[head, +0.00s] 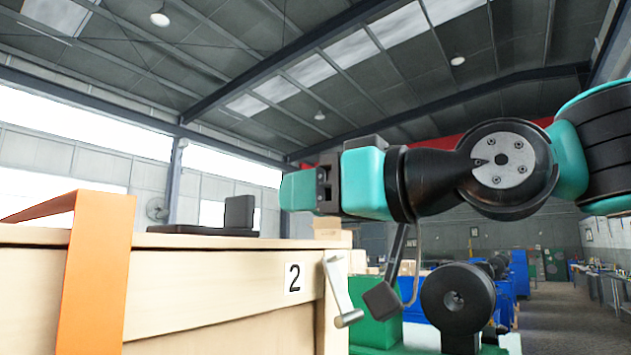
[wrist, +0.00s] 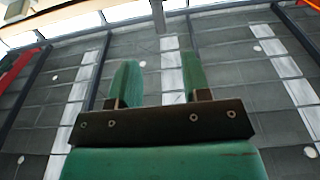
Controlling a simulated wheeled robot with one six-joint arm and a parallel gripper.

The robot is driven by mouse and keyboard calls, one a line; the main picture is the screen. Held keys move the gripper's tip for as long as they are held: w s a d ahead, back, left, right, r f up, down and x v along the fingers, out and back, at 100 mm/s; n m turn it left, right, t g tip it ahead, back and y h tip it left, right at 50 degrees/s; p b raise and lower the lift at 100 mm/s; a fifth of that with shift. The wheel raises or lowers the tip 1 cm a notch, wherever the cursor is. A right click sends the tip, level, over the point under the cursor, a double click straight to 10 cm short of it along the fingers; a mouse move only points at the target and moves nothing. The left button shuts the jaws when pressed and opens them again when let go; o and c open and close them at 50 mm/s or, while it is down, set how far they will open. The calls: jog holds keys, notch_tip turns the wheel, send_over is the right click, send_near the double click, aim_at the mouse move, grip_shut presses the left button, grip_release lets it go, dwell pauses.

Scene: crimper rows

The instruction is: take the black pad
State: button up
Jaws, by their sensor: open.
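On top of a wooden bench (head: 220,300) marked "2", a flat black piece (head: 203,230) lies near the far edge in the head view. An upright black block (head: 240,212) stands at its right end. I cannot tell whether they are one thing or which is the black pad. My gripper (head: 288,190) is in the air to the right of the block and a little higher, apart from it. In the wrist view my gripper (wrist: 160,75) has its two green fingers spread, with nothing between them. The wrist view shows the roof, not the pad.
An orange strap-like piece (head: 97,270) crosses the bench's left part. A metal handle (head: 340,285) sticks out at its right end. A small cardboard-coloured box (head: 327,229) shows near that end. Blue and green units stand behind at the right.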

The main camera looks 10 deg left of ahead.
aim_at(252, 204)
jog(key=shift+p+x, duration=2.35)
jog(key=shift+x, duration=3)
grip_shut()
jog(key=shift+r+p, duration=1.6)
jog(key=shift+r, duration=0.85)
